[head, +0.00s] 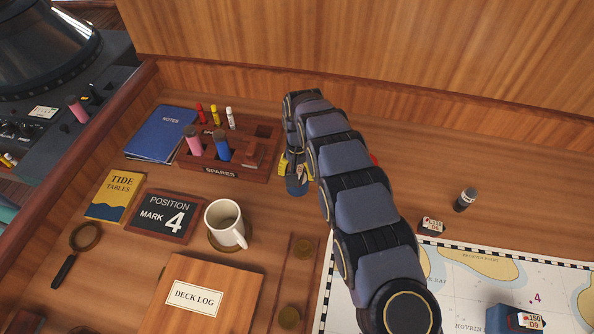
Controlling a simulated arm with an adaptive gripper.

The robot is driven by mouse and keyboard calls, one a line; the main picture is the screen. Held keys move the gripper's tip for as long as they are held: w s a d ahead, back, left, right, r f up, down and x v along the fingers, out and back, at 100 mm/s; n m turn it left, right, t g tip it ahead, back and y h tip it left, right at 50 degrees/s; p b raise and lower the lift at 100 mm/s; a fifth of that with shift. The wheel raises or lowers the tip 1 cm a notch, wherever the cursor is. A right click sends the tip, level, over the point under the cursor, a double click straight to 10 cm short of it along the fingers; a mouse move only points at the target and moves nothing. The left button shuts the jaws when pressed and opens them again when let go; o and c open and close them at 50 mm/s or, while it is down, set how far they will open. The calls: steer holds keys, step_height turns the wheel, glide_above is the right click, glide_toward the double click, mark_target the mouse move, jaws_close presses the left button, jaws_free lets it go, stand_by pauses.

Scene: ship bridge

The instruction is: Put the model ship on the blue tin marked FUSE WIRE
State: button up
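My arm reaches in from the bottom right, and my gripper (296,178) points down just right of the SPARES rack. I cannot make out the model ship. No lettering FUSE WIRE is readable. A small bit of something red (374,160) shows at the right edge of the arm, mostly hidden. A blue box (500,319) with a white card stands on the chart at the bottom right; its card does not read FUSE WIRE.
The wooden SPARES rack (208,172) holds several coloured cylinders. A white mug (223,219), the POSITION MARK 4 sign (160,226) and the DECK LOG (218,275) stand left of the arm. The back right desk is largely clear.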

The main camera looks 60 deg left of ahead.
mark_target(297, 171)
step_height(297, 171, up, 12)
steer(key=shift+r, duration=0.2)
stand_by(0.4)
